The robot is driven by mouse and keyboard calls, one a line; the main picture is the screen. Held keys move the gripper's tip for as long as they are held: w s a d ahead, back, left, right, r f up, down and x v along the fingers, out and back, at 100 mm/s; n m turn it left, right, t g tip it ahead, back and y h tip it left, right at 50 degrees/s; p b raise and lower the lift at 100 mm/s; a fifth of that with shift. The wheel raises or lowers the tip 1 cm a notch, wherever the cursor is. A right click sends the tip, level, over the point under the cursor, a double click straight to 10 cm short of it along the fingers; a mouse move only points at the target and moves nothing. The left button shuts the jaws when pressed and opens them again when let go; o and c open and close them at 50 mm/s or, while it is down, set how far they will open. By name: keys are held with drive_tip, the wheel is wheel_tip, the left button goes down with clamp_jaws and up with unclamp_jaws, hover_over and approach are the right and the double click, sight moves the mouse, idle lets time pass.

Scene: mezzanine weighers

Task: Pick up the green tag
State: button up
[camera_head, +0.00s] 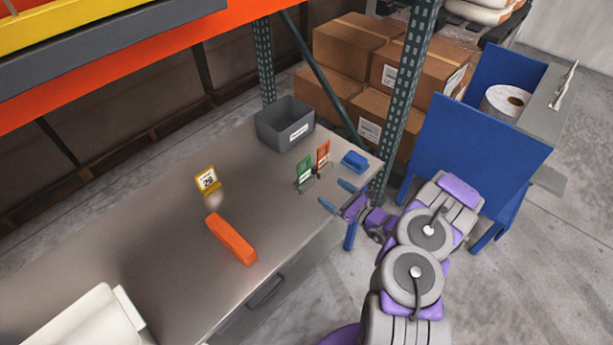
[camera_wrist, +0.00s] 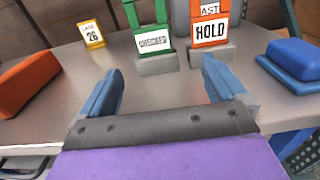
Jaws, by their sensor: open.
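The green tag (camera_head: 304,171) stands upright on the metal table, in a small grey base. In the wrist view the green tag (camera_wrist: 150,37) is straight ahead, a little left of centre, with a white label on it. My gripper (camera_head: 337,195) is open and empty. In the wrist view its two blue fingers (camera_wrist: 163,85) are spread apart, short of the green tag and not touching it. An orange tag (camera_head: 323,155) reading "HOLD" stands close beside the green one, to its right; it also shows in the wrist view (camera_wrist: 209,30).
A blue block-like object (camera_head: 355,161) lies right of the tags. A grey bin (camera_head: 286,124) stands behind them. A yellow tag (camera_head: 207,180) and an orange block (camera_head: 231,239) are to the left. A green rack post (camera_head: 404,95) rises at the table's right end.

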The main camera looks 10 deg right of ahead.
sight(305, 176)
drive_tip(key=x, duration=0.3)
drive_tip(key=b+x, duration=0.1)
drive_tip(key=x, duration=0.2)
drive_tip(key=s+a+x, duration=0.1)
drive_tip(key=x, duration=0.2)
drive_tip(key=shift+b, duration=0.35)
drive_tip(key=shift+w+a, duration=0.15)
drive_tip(key=shift+w, duration=0.45)
drive_tip(key=b+x, duration=0.2)
drive_tip(key=x, duration=0.2)
drive_tip(key=shift+a+f, duration=0.1)
drive_tip(key=shift+a, duration=0.05)
drive_tip(key=shift+w+a, duration=0.15)
drive_tip(key=shift+a, duration=0.25)
drive_tip(key=shift+d, duration=0.55)
drive_tip(key=c, duration=0.5)
drive_tip(key=shift+a, duration=0.4)
drive_tip(key=c, duration=0.5)
drive_tip(key=shift+c, duration=0.2)
drive_tip(key=shift+d, duration=0.1)
